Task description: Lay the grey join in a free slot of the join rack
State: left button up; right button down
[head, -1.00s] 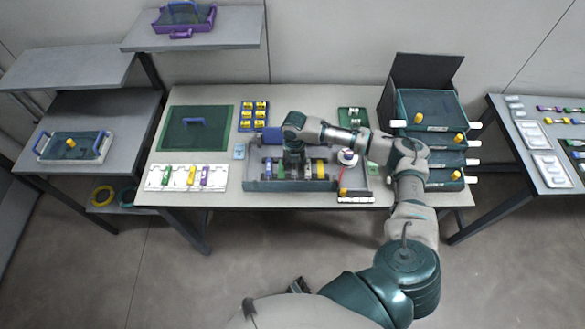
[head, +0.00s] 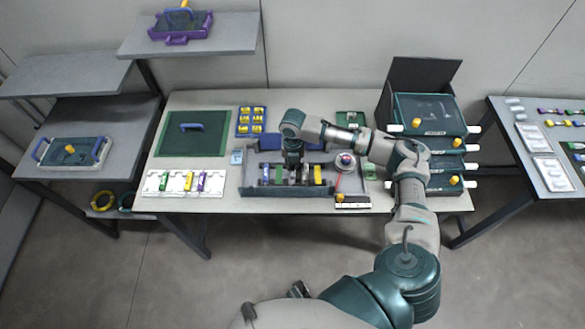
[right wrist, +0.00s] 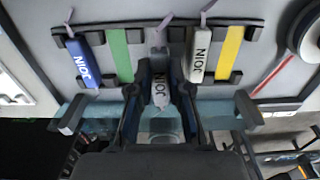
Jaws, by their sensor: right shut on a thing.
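The grey join (right wrist: 160,90), marked JOIN, is between the fingers of my right gripper (right wrist: 160,100), which is shut on it. The gripper also shows in the head view (head: 293,172), over the join rack (head: 252,190). In the right wrist view the rack (right wrist: 145,38) holds a blue join (right wrist: 83,60) at the left and a pale grey join (right wrist: 200,54) right of my fingers. A green strip (right wrist: 120,54) and a yellow strip (right wrist: 230,53) lie between black end clips. I cannot tell whether the held join touches the rack. My left gripper is not in view.
A round reel (head: 345,161) stands right of the rack. A white tray (head: 150,184) with coloured pieces is at the left, below a green mat (head: 170,140). Teal drawers (head: 425,115) stand at the table's right end.

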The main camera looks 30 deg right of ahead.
jog(key=r, duration=0.4)
jog(key=a+r, duration=0.1)
jog(key=r, duration=0.2)
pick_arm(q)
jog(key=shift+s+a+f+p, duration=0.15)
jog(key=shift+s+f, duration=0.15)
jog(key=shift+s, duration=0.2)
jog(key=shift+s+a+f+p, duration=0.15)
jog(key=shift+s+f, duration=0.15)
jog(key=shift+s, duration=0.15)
pick_arm(e)
jog(key=s+a+m, duration=0.1)
jog(key=a+m, duration=0.4)
jog(key=m, duration=1)
jog(key=s+a+r+m, duration=0.1)
jog(key=a+m, duration=0.4)
jog(key=m, duration=0.9)
jog(key=shift+s+a+r+m, duration=0.15)
jog(key=shift+s+m, duration=0.25)
jog(key=shift+s, duration=0.1)
